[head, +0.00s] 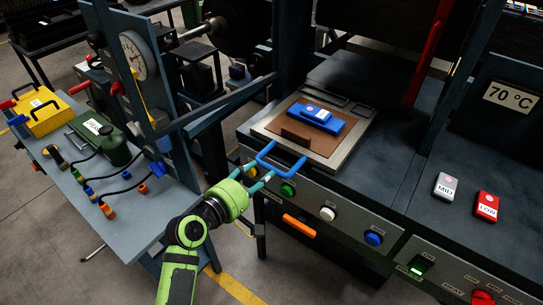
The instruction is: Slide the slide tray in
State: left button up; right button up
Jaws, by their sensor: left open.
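The slide tray (350,157) is a pale metal frame with a brown inner surface, lying on the dark press bed and reaching to its front edge. A blue loop handle (268,165) sticks out from its front left side. A blue block with a white label (318,119) and a small brown upright piece (296,133) are on the tray. My left gripper (262,181) is open at the handle, its greenish fingertips close to the loop's lower end; I cannot tell whether they touch it. My right gripper is out of view.
The front panel below has green, white and blue buttons (328,214) and an orange handle (299,226). Grey MID (445,186) and red LOW (486,205) blocks lie on the right surface. A side table (150,215) with hoses and a green canister (105,143) stands left. A red lever (424,55) rises behind.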

aim_at(270, 169)
pick_arm(q)
jog(key=x, duration=0.4)
jog(key=shift+w+d+p, duration=0.15)
jog(key=shift+d+p, duration=0.15)
jog(key=shift+p, duration=0.05)
jog(key=shift+w+d+f, duration=0.15)
jog(key=shift+w+f, duration=0.05)
jog(key=shift+w, duration=0.15)
jog(key=shift+w+d, duration=0.15)
jog(key=shift+d, duration=0.05)
jog(key=shift+f, duration=0.1)
grip_shut()
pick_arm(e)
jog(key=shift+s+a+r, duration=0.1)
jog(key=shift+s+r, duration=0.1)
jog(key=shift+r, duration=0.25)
